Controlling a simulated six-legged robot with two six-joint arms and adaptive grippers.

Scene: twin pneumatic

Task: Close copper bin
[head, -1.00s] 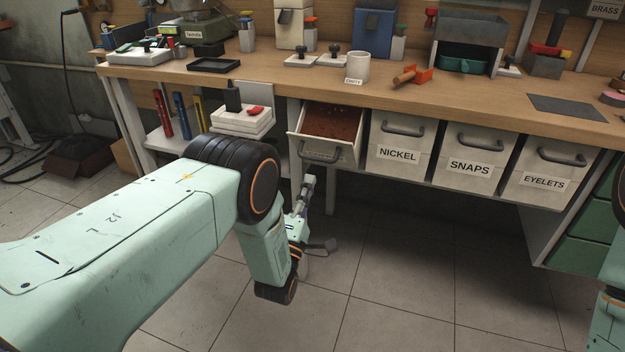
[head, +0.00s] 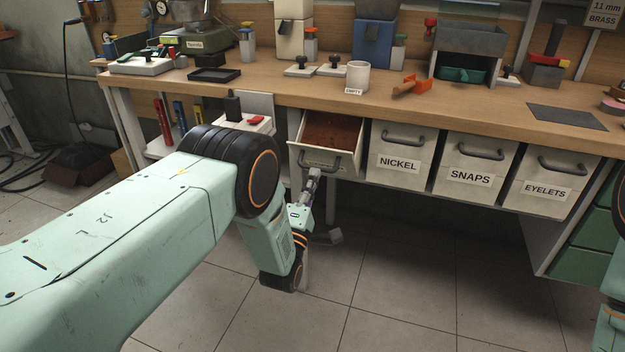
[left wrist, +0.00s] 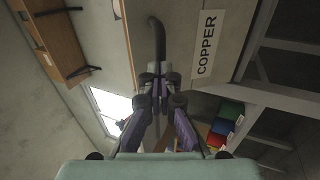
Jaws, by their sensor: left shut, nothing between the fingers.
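The copper bin (head: 350,165) is pulled out from under the bench, and reddish-brown contents (head: 332,133) show inside. Its dark handle (head: 321,163) is on the front face. In the left wrist view a COPPER label (left wrist: 206,43) is on that face, beside the curved dark handle (left wrist: 157,38). My left gripper (head: 313,174) is shut and empty, just below and in front of the handle. In the left wrist view its fingertips (left wrist: 160,72) are together close to the handle; I cannot tell whether they touch it. My right gripper is out of view.
The nickel (head: 398,150), snaps (head: 475,165) and eyelets (head: 548,180) bins sit closed to the right. The wooden bench top (head: 300,90) above carries a white cup (head: 357,77) and several tools. The floor (head: 400,290) in front is clear.

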